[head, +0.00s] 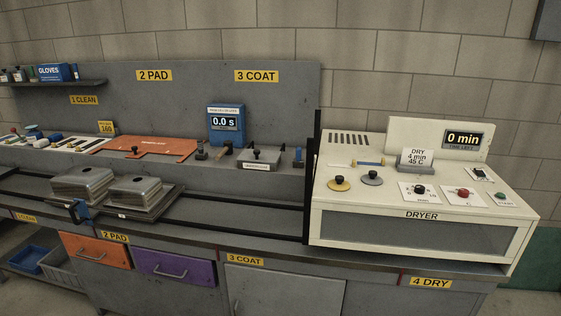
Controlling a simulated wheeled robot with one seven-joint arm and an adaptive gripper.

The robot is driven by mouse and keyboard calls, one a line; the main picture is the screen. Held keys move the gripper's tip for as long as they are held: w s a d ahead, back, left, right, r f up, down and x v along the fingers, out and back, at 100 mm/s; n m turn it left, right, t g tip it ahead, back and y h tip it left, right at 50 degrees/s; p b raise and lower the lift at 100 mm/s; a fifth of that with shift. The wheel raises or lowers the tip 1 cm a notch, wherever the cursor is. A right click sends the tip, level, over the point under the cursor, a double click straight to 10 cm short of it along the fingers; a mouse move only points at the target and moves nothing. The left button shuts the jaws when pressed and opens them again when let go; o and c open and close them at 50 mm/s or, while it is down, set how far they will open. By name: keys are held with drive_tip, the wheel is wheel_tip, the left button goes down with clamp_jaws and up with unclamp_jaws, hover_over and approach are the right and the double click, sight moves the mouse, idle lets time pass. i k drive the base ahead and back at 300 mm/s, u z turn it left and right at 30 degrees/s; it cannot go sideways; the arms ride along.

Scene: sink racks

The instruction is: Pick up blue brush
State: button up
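No thing shows clearly as a blue brush at this size. A small upright blue item (298,157), which may be the brush, stands at the right end of the 3 COAT area, right of a grey lidded box (260,158). More small blue items (55,138) lie at the far left under the 1 CLEAN label. My gripper is not in view.
Two metal blocks (82,184) sit on a carriage on a dark rail (240,217) along the counter front. A dark upright post (311,190) separates the coat area from the dryer.

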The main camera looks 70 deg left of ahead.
sight(297, 162)
drive_tip(key=u, duration=1.55)
